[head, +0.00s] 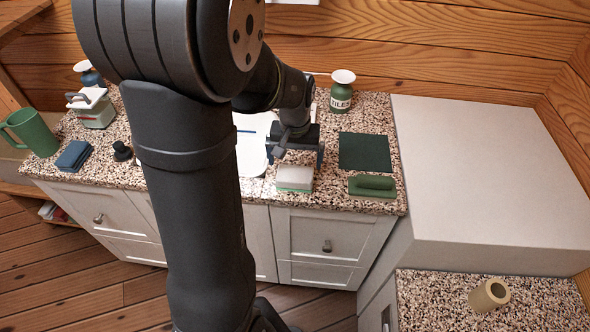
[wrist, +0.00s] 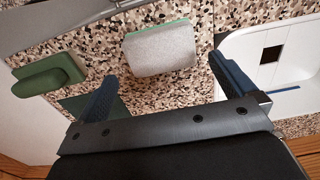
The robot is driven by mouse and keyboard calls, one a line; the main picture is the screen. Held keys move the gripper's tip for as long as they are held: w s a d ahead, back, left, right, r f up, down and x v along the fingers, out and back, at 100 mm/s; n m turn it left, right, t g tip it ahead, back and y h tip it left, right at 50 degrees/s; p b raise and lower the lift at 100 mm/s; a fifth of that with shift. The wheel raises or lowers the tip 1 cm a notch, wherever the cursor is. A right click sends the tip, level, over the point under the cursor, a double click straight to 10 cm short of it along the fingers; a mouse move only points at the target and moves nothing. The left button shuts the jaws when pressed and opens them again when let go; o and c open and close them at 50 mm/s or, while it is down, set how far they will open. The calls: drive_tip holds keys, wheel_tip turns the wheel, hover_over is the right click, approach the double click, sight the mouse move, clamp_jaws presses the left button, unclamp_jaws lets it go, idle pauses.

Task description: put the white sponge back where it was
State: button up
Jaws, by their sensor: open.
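The white sponge (head: 294,178), a pale block with a green layer along one side, lies on the speckled counter near its front edge. It also shows in the wrist view (wrist: 160,48), flat on the counter. My gripper (head: 298,150) is over the counter just behind the sponge. In the wrist view my gripper (wrist: 163,78) has its two blue fingers wide apart, with nothing between them. The sponge appears beyond the fingertips, centred on the gap and not held. My arm covers part of the counter in the head view.
A dark green square mat (head: 365,152) and a green handled block (head: 372,186) lie right of the sponge. A white basin (wrist: 292,88) is on the other side. A "TILES" jar (head: 342,92) stands behind. A blue block (head: 75,156) and green mug (head: 34,132) are far left.

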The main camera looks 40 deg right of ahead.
sight(295, 174)
drive_tip(key=shift+r, duration=2.4)
drive_tip(key=shift+f, duration=0.1)
drive_tip(key=shift+f, duration=4.3)
